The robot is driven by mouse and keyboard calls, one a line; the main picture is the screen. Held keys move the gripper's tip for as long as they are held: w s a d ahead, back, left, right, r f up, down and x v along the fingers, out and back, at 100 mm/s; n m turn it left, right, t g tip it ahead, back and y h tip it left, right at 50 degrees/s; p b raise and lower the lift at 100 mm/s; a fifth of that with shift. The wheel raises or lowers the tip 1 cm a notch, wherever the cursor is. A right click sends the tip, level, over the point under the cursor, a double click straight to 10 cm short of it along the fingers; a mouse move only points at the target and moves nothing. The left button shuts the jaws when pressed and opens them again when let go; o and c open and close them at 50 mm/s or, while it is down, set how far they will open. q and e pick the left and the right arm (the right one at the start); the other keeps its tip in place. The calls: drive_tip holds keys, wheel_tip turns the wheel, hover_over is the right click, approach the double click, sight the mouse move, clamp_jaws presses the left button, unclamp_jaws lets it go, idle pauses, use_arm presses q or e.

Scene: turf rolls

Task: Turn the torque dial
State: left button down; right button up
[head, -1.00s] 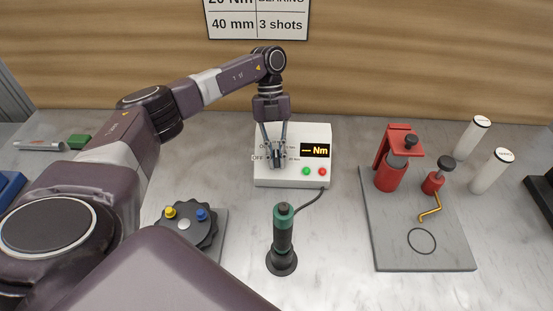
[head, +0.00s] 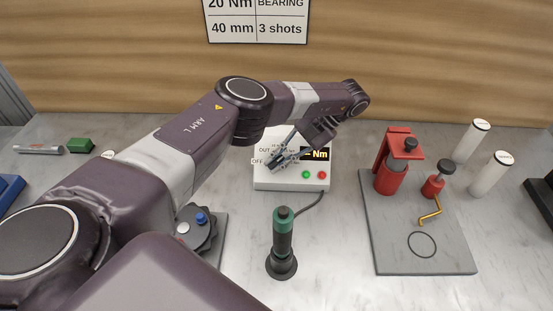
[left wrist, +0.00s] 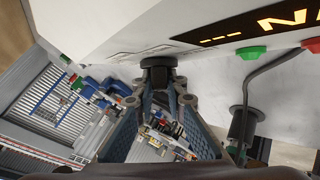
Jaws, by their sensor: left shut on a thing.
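The white control box (head: 290,184) stands at the back middle of the table in the head view. Its display (head: 317,154) shows "Nm" in yellow, and dashes in the left wrist view. A green button and a red button sit below it. My left gripper (head: 274,161) reaches in from the upper right at a slant over the left of the box face. In the left wrist view its fingers (left wrist: 159,88) are closed on the black torque dial (left wrist: 158,62). In the head view the fingers mostly hide the dial. My right gripper is not in view.
A black-green tool (head: 282,240) stands in front of the box, with a cable nearby. A grey plate (head: 390,250) with red fixtures lies to the right, beside white cylinders (head: 472,140). A dark knobbed disc (head: 205,235) is partly behind my left arm.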

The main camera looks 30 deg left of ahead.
sight(276, 160)
use_arm(q)
drive_tip(key=m+y, duration=0.3)
drive_tip(key=y, duration=0.1)
drive_tip(key=shift+t, duration=0.4)
drive_tip(key=shift+m+t+y+p, duration=0.35)
drive_tip(key=shift+m+t+y, duration=0.65)
drive_tip(key=shift+m+y, duration=0.75)
drive_tip(key=shift+y, duration=0.25)
drive_tip(key=c, duration=2)
unclamp_jaws()
drive_tip(key=shift+o, duration=0.2)
drive_tip(key=shift+r, duration=0.45)
wheel_tip(276, 160, up, 9)
drive_tip(key=shift+f, duration=0.1)
drive_tip(key=shift+a, duration=0.1)
